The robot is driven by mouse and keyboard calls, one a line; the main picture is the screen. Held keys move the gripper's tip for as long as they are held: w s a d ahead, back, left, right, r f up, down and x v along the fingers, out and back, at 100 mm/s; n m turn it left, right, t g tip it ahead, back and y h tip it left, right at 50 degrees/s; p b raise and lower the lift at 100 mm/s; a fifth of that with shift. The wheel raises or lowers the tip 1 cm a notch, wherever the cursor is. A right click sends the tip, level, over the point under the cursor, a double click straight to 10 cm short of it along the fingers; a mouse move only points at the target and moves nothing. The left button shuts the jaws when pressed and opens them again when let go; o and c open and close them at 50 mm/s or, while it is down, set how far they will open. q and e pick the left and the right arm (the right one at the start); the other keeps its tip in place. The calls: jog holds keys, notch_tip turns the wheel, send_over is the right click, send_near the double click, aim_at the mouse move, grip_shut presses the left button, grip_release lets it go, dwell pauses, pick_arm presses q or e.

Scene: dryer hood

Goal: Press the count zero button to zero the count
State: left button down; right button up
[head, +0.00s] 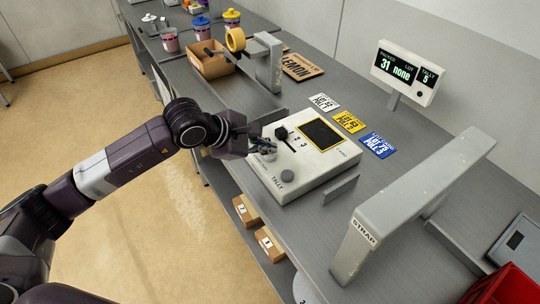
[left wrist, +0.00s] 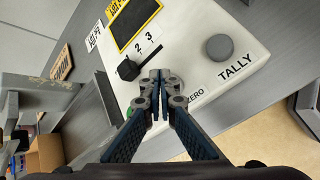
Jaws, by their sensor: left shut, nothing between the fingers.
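The white control box (head: 322,165) sits on the grey bench, with a dark screen, a black selector lever (head: 282,133) and a large grey TALLY button (head: 288,176). In the left wrist view, a label ending in ZERO (left wrist: 193,96) is printed near a grey round button (left wrist: 176,84), mostly hidden behind my fingers. My left gripper (left wrist: 160,75) is shut and empty, its tips over the box at that button, between the lever and the TALLY button (left wrist: 220,48). I cannot tell whether the tips touch it. My right gripper is not in view.
A display (head: 408,72) on a post reads 31, none and tally 5. A grey STRAP arch (head: 415,195) stands at right. Several lot plates (head: 348,122) lie behind the box. A tape dispenser (head: 268,65) and cardboard tray (head: 208,62) stand farther back.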

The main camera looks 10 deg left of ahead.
pick_arm(q)
jog(key=shift+f+b, duration=0.85)
jog(key=shift+b, duration=0.1)
dwell(1.0)
jog(key=shift+r, duration=0.15)
jog(key=shift+r+p, duration=0.55)
jog(key=shift+r, duration=0.55)
jog(key=shift+r+p, duration=1.05)
jog(key=shift+r, duration=1.55)
